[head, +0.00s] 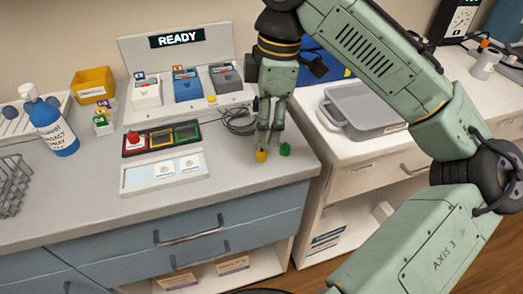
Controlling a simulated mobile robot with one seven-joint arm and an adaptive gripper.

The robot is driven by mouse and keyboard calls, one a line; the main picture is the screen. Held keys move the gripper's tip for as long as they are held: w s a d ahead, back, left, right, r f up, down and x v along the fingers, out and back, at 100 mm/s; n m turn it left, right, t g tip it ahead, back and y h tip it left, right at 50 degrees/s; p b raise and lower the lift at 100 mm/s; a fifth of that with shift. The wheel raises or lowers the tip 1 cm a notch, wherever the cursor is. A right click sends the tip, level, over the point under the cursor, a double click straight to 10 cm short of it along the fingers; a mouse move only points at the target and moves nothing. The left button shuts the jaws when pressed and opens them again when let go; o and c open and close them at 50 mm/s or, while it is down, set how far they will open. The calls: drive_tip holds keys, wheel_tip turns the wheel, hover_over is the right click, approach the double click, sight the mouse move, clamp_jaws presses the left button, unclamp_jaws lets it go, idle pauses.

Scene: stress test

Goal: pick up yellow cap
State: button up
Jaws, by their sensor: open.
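A small yellow cap (261,156) stands on the grey counter near its right front corner. A small green cap (285,149) stands just to its right. My gripper (269,143) points down over the counter with its jaws open. One finger ends right at the yellow cap, and the other comes down between the two caps. I cannot tell whether a finger touches either cap. Another small yellow piece (212,98) lies further back, before the grey bin.
A button box (161,138) and a white tray (163,174) lie left of my gripper. A grey tray (372,108) sits on the right-hand counter.

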sight(261, 151)
drive_tip(key=shift+a+f+p, duration=0.15)
drive_tip(key=shift+f+p, duration=0.1)
drive_tip(key=shift+f, duration=1.3)
drive_tip(key=shift+a+f+p, duration=0.15)
drive_tip(key=shift+f+p, duration=0.05)
drive_tip(key=shift+f, duration=1.35)
drive_tip(key=shift+c, duration=0.4)
drive_tip(key=c, duration=0.8)
